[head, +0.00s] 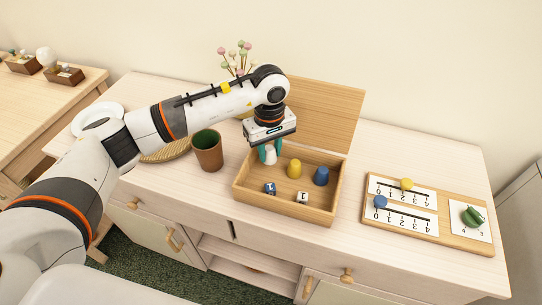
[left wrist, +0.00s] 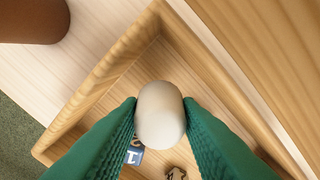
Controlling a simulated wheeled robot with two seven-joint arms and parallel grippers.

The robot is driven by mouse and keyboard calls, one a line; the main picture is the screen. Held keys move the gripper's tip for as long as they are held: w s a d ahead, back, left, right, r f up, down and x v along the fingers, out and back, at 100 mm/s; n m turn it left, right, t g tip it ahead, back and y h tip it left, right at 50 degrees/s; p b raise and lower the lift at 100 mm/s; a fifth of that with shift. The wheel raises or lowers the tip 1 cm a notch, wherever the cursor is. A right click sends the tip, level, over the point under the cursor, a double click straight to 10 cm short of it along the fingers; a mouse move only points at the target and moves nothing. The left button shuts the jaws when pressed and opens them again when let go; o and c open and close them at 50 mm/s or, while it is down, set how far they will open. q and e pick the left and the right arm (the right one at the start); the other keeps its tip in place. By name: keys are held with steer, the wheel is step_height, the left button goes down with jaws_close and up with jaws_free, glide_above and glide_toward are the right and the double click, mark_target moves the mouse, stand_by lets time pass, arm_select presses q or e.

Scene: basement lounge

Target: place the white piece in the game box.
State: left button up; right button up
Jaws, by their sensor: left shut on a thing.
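The white piece (head: 270,155) is between the green fingers of my left gripper (head: 268,153), over the back left part of the game box. In the left wrist view the white piece (left wrist: 159,115) is pinched between both fingertips (left wrist: 160,118). The open wooden game box (head: 241,186) has its lid (head: 325,110) raised at the back. Inside stand a yellow piece (head: 294,169) and a blue piece (head: 321,176), with two dice, one blue (head: 269,188) and one white (head: 302,197). I cannot tell whether the white piece touches the box floor. My right gripper is not in view.
A brown cup (head: 207,151) stands just left of the box. A wooden score board (head: 430,231) with yellow, blue and green items lies to the right. A woven mat (head: 165,154) and a white plate (head: 97,112) are at the left. The cabinet top between box and board is clear.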

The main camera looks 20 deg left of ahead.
mark_target(270, 158)
arm_select(q)
step_height(270, 158, down, 3)
steer(key=shift+f, duration=0.1)
steer(key=shift+f, duration=0.2)
steer(key=o, duration=0.9)
steer(key=shift+r, duration=0.1)
steer(key=shift+o, duration=0.2)
